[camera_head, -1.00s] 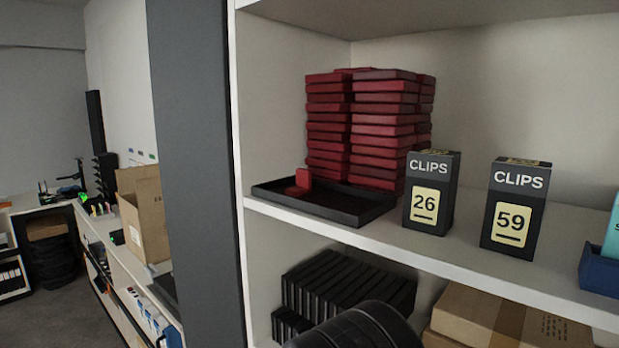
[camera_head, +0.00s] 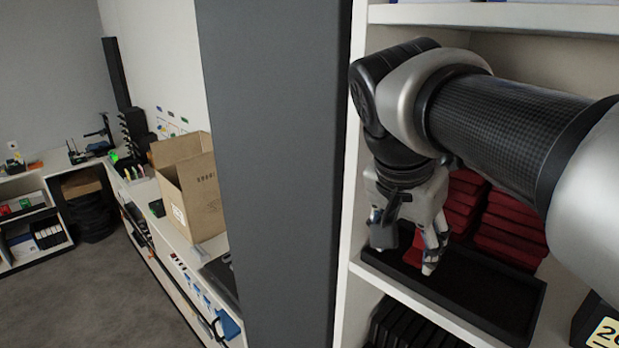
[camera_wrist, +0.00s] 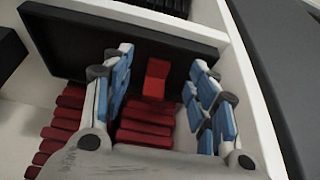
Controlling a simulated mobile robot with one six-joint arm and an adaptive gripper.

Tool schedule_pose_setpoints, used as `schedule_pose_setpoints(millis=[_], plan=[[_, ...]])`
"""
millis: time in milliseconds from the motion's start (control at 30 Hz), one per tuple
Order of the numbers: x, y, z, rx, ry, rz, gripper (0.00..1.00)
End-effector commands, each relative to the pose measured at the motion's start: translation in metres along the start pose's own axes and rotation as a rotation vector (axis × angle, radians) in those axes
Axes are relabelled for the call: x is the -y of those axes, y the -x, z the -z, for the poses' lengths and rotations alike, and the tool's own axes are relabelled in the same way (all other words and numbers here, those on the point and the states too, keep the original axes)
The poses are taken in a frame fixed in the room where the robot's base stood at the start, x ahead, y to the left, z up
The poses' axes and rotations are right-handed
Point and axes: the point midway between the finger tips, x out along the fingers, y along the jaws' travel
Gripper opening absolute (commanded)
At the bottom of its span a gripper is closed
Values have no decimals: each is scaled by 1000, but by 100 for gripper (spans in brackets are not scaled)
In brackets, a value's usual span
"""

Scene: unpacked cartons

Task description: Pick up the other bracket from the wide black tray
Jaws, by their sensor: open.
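The wide black tray (camera_head: 490,297) sits on the shelf below my arm; it also shows in the wrist view (camera_wrist: 75,42). A small red bracket (camera_wrist: 156,80) stands in the tray, in front of the red stacks. In the wrist view it appears between my two blue-padded fingers, with space on both sides. My gripper (camera_head: 408,252) points down over the left part of the tray, open and empty; it also shows in the wrist view (camera_wrist: 163,65). In the head view, the fingers mostly hide the bracket.
Stacks of red pieces (camera_head: 510,228) stand right behind the tray, close to my gripper. A grey upright panel (camera_head: 275,180) borders the shelf on the left. A dark box (camera_head: 598,325) stands right of the tray. An open carton (camera_head: 190,190) is on the far-left counter.

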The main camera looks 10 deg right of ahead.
Motion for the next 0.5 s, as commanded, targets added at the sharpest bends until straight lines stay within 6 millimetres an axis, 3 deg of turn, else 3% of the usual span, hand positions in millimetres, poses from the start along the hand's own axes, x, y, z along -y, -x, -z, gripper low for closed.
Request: schedule_pose_setpoints(millis=[200, 500], plan=[[0, -15, 40, 2, -2, -1, 53], [0, -25, 62, 1, 1, -1, 53]])
